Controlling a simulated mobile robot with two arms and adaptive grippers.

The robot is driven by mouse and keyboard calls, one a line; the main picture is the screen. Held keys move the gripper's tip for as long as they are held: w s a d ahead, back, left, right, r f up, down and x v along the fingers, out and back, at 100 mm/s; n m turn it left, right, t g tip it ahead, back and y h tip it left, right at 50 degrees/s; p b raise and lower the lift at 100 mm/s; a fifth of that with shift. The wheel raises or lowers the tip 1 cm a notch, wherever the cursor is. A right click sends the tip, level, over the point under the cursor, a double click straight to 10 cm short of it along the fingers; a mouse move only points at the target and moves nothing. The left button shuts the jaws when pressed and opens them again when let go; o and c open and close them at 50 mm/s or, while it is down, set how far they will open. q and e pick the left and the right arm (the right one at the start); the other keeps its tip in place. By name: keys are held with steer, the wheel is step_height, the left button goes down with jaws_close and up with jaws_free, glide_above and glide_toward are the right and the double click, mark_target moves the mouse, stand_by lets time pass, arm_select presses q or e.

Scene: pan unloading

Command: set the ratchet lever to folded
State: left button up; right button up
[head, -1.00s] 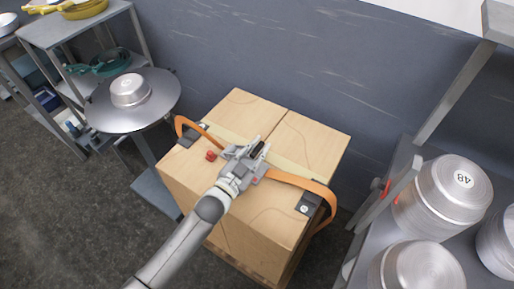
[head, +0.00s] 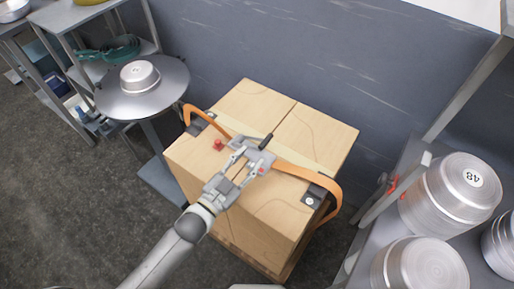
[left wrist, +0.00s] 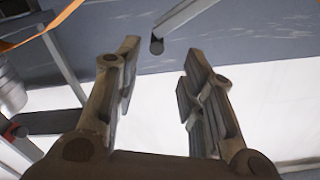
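The ratchet (head: 262,156) sits on the orange strap (head: 300,172) across the top of the wooden crate (head: 255,98). Its lever has a black grip (head: 266,141) that sticks up and toward the wall; I cannot tell its exact angle. My left gripper (head: 249,162) is on the near side of the ratchet, fingers pointing at it, with the black grip beyond the fingertips. In the left wrist view the left gripper (left wrist: 160,70) has its fingers wide apart, with nothing between them. A grey bar with a dark end (left wrist: 157,45) shows beyond them. My right gripper is not seen.
A red knob (head: 217,145) stands on the crate left of the ratchet. A round table (head: 165,88) with a silver pan (head: 139,74) is at the left. A rack with large pots (head: 450,187) is close on the right. The wall (head: 300,50) is behind.

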arm_select(q)
steer(key=shift+v, duration=1.6)
steer(key=shift+w, duration=0.1)
